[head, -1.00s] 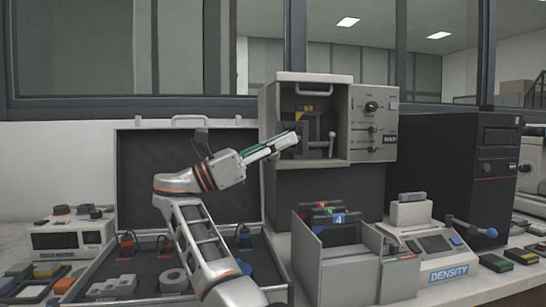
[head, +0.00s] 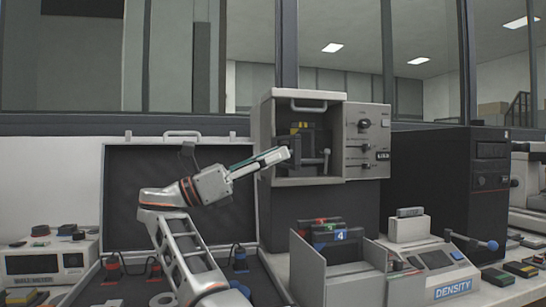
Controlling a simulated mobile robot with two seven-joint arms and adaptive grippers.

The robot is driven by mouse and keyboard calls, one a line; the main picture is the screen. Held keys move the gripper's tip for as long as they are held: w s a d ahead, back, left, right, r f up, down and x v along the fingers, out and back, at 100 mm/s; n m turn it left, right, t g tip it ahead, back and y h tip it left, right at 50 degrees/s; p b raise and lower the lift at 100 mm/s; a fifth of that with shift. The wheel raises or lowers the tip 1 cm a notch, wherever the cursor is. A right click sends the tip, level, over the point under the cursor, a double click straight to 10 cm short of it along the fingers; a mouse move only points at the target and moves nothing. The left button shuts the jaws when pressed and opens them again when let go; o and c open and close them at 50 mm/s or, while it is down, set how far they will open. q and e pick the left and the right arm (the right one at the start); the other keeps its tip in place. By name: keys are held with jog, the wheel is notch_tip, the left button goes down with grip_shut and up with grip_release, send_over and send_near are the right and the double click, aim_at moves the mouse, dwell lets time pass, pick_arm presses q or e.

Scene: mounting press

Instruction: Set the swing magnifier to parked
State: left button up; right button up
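I cannot clearly make out a swing magnifier. In the head view, a mounting press cabinet (head: 282,118) has an open chamber holding a dark mechanism (head: 303,142) with yellow on top. A grey upright lever (head: 326,160) stands at the right of the chamber. Contact with the mechanism is not visible.
A grey bin with coloured blocks (head: 338,268) and a density unit (head: 440,262) stand in front of the press. A black computer tower (head: 430,180) stands right of it.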

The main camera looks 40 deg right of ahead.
jog(key=shift+r, duration=0.2)
notch_tip(320, 180, up, 10)
jog(key=shift+f, duration=0.15)
dwell(0.4)
dwell(0.5)
